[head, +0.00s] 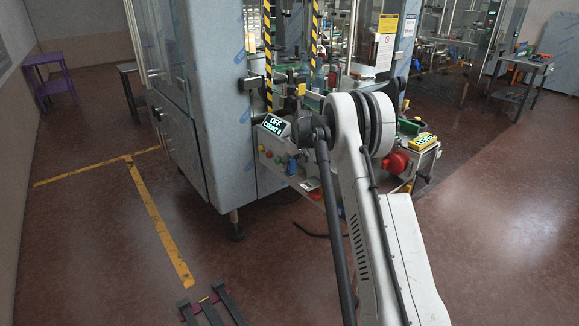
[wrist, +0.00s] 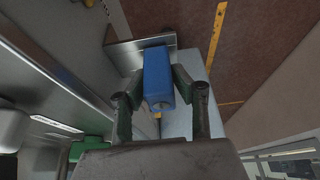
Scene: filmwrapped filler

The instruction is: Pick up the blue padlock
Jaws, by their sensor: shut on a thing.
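The blue padlock (wrist: 157,75) shows in the wrist view as a blue block with a round keyhole in its near end. My gripper (wrist: 156,88) has one dark finger on each side of it and is shut on it. The padlock hides most of what lies right behind it. A grey metal ledge or bracket (wrist: 130,52) is right behind the padlock; I cannot tell if they touch. In the head view my own arm hides the gripper and the padlock.
A tall film-covered machine cabinet (head: 222,110) stands close by. A control panel (head: 272,125) reading OFF and a red knob (head: 396,163) are near my arm. Open floor with yellow lines (head: 160,225) lies to the left. A purple table (head: 48,80) stands by the left wall.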

